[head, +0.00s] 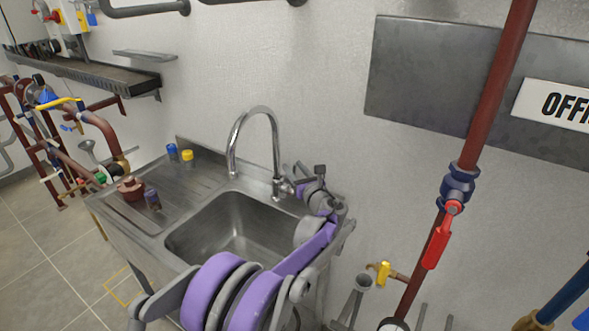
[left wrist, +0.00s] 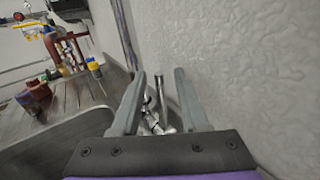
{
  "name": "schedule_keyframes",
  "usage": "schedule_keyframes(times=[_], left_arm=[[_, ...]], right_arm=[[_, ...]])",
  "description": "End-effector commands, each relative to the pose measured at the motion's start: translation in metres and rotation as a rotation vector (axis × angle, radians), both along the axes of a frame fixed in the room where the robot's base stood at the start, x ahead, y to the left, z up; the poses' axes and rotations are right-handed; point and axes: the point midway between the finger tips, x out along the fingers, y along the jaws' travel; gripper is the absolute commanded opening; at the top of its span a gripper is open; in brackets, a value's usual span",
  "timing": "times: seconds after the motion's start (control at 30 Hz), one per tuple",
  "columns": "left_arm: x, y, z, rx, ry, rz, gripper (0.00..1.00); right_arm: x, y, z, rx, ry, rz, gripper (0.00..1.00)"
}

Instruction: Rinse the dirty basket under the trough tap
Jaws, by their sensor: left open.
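The steel trough (head: 240,228) stands against the wall, with a tall curved chrome tap (head: 256,112) at its back edge. My left gripper (head: 288,186) is at the tap's base, by its handle, at the back right of the basin. In the left wrist view my left gripper (left wrist: 160,75) is open, with the chrome tap fitting (left wrist: 155,118) showing between its fingers; I cannot tell whether they touch it. A reddish-brown piece (head: 131,188), which may be the dirty basket, sits on the drainboard; it also shows in the left wrist view (left wrist: 35,97). My right gripper is out of view.
A red pipe with a red valve lever (head: 437,238) runs right of the trough. A shelf (head: 90,76) is on the wall at left. The basin looks empty.

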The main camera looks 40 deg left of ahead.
Motion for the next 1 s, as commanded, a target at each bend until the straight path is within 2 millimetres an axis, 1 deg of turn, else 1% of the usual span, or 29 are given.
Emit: schedule_keyframes(times=[0.23, 0.37, 0.4, 0.47, 0.5, 1.0], left_arm=[[0.0004, 0.0007, 0.0, 0.0, 0.0, 0.0, 0.44], [0.0003, 0.0005, -0.0001, 0.0, 0.0, 0.0, 0.21], [0.0003, 0.0005, 0.0, 0.0, 0.0, 0.0, 0.14], [0.0003, 0.0005, 0.0, 0.0, 0.0, 0.0, 0.03], [0.0002, 0.0004, 0.0, 0.0, 0.0, 0.0, 0.0], [0.0003, 0.0003, -0.0001, 0.0, -0.001, 0.0, 0.0]], right_arm=[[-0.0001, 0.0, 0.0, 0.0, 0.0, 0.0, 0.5], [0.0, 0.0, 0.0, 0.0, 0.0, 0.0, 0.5], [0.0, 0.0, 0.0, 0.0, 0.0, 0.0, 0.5], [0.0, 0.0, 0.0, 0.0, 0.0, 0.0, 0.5], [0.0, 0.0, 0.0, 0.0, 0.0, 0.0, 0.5], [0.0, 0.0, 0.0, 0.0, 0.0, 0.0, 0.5]])
